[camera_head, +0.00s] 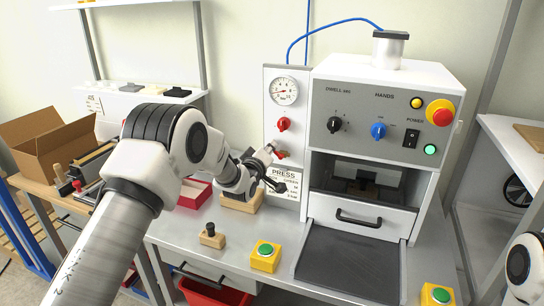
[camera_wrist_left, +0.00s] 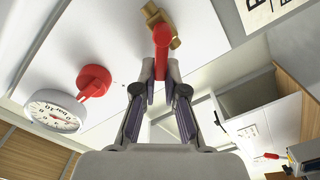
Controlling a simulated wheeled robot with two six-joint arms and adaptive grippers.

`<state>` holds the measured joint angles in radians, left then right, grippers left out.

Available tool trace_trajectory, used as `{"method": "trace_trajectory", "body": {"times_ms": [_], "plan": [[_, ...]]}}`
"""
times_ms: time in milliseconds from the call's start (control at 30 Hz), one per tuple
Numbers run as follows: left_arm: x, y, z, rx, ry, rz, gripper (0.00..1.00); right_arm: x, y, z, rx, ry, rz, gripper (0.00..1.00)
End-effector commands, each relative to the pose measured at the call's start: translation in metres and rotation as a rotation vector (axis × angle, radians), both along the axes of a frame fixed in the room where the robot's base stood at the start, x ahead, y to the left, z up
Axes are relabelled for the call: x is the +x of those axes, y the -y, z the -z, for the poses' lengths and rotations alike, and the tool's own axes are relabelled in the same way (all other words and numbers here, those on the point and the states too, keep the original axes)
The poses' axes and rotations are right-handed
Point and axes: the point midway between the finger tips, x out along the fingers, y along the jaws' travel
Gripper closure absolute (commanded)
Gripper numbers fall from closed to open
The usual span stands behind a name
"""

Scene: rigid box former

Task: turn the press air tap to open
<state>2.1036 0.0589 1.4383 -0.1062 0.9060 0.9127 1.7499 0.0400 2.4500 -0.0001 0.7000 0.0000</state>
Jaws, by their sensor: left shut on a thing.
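The air tap (camera_head: 281,154) is on the white panel of the press, below a red knob (camera_head: 283,124) and a gauge (camera_head: 284,91). In the left wrist view its brass body (camera_wrist_left: 160,16) and red lever (camera_wrist_left: 162,42) show at top centre, with the lever running down between my fingertips. My left gripper (camera_wrist_left: 161,82) is shut on the red lever. In the head view the left gripper (camera_head: 273,163) is at the panel, partly covering the tap. My right gripper is not in view; only part of my right arm shows at the lower right edge.
The press (camera_head: 372,130) has a front drawer with a black handle and a dark plate before it. A yellow box with a green button (camera_head: 264,256) and a wooden block with a black knob (camera_head: 212,236) stand on the bench. An open cardboard box (camera_head: 48,140) is at left.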

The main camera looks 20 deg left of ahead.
Motion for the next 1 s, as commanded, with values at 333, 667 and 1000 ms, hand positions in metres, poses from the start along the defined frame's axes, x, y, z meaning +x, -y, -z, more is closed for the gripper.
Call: {"method": "trace_trajectory", "body": {"times_ms": [333,667,1000], "plan": [[0.001,-0.005,0.016,-0.321,-0.011,0.004,1.00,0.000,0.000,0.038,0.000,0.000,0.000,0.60],[0.001,-0.007,0.023,-0.575,-0.019,0.006,1.00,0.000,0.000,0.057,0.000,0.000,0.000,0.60],[0.001,-0.007,0.024,-0.695,-0.021,0.007,1.00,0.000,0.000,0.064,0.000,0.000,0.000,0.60]]}}
